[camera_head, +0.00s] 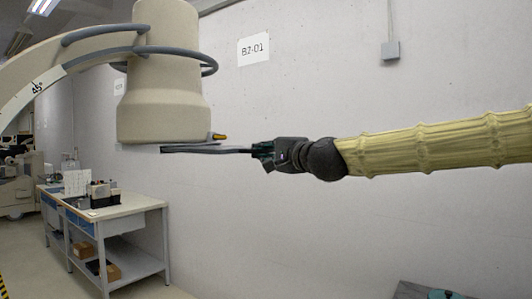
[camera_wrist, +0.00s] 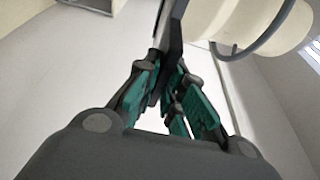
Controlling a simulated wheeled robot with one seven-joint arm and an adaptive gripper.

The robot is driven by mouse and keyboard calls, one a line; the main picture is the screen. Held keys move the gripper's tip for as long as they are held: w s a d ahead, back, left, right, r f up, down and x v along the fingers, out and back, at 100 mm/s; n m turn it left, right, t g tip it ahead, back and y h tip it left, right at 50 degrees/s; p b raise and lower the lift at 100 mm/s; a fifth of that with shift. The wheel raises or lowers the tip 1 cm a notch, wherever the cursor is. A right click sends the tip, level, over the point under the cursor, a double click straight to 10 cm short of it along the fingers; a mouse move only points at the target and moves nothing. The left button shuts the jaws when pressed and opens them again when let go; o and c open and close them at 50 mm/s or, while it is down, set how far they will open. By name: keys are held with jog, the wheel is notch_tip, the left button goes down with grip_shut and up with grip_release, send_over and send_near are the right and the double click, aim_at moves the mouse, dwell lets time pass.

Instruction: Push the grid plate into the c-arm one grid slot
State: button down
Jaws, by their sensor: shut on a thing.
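The c-arm one (camera_head: 165,75) is a beige cylindrical housing on a curved arm at the upper left of the head view. An orange-tipped part (camera_head: 218,137) shows at its lower right edge. The grid plate (camera_head: 205,150) is a thin dark plate, seen edge-on, roughly level just under the housing's lower rim. My gripper (camera_head: 257,150) is shut on the plate's right end. In the wrist view the plate (camera_wrist: 171,35) runs up from between the teal finger pads, beside the beige housing (camera_wrist: 225,18). The slot itself, and whether the plate's far end is in it, cannot be made out.
A workbench (camera_head: 125,207) with several small items stands at the lower left, well below the plate. A grey wall (camera_head: 330,70) with a "B2-01" sign (camera_head: 254,49) is behind. A teal-topped thing (camera_head: 440,294) shows at the bottom right. Space around my forearm looks clear.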

jog(key=shift+w+a+r+p, duration=0.1)
jog(key=shift+w+a+p, duration=0.15)
jog(key=shift+w+a, duration=1.5)
jog(key=shift+w+a+f+p, duration=0.1)
jog(key=shift+w+a+p, duration=0.15)
jog(key=shift+w+a, duration=1.45)
jog(key=shift+w+a+r+p, duration=0.2)
jog(key=shift+w+a, duration=0.65)
jog(key=shift+a, duration=1.7)
dwell(2.0)
